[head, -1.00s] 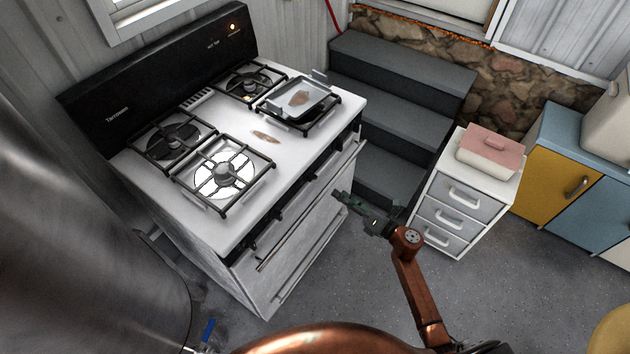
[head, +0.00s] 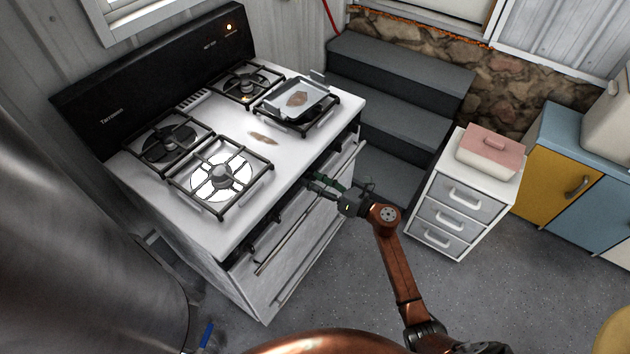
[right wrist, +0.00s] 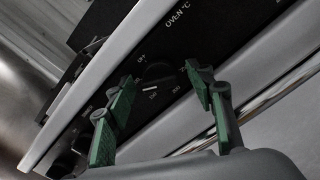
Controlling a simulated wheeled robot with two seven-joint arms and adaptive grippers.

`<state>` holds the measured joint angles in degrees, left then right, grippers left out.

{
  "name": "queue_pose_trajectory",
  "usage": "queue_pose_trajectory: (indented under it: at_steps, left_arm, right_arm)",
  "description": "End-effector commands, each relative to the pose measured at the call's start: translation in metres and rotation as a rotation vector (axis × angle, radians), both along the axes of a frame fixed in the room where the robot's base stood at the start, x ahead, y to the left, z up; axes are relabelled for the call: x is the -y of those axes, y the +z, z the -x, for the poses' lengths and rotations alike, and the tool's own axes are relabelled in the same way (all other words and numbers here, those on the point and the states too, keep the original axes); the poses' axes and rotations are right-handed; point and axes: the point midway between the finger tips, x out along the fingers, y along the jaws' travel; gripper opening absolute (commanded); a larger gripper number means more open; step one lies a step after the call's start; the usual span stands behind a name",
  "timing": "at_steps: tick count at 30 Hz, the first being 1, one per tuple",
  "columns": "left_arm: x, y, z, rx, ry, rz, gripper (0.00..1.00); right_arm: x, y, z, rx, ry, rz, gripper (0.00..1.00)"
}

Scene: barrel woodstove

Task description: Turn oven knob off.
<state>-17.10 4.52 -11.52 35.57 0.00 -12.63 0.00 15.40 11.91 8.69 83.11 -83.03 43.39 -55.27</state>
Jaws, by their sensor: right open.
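The white stove (head: 235,122) stands left of centre in the head view, with a dark control strip along its front edge. In the right wrist view a black knob (right wrist: 158,76) sits on the dark panel below an "OVEN °C" label (right wrist: 178,12); small white markings surround it. My right gripper (head: 318,183) is at the stove's front edge. In the wrist view its green fingers (right wrist: 160,80) are spread, one on each side of the knob. I cannot tell whether they touch it. My left gripper is not in view.
A handle bar (head: 290,236) runs across the oven front below the panel. A pan (head: 297,99) sits on the right burner. Dark steps (head: 385,117) and a white drawer unit (head: 454,203) stand to the right. A metal barrel (head: 80,220) fills the left.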

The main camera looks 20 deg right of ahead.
Motion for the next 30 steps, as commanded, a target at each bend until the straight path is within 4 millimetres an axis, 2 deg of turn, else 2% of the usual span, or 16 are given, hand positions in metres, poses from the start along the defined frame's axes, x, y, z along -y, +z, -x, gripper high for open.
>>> queue_pose_trajectory:
  at_steps: [4,21,30]
  left_arm:
    - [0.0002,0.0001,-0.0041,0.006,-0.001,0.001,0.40]
    - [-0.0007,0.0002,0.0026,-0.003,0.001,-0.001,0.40]
    - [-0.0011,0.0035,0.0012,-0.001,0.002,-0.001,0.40]
  right_arm:
    - [0.0001,0.0002,0.0001,0.000,0.000,0.000,0.48]
    - [0.0006,0.0001,0.0001,0.000,-0.001,0.000,0.09]
    - [0.0010,0.0010,0.0001,-0.019,-0.001,-0.025,0.07]
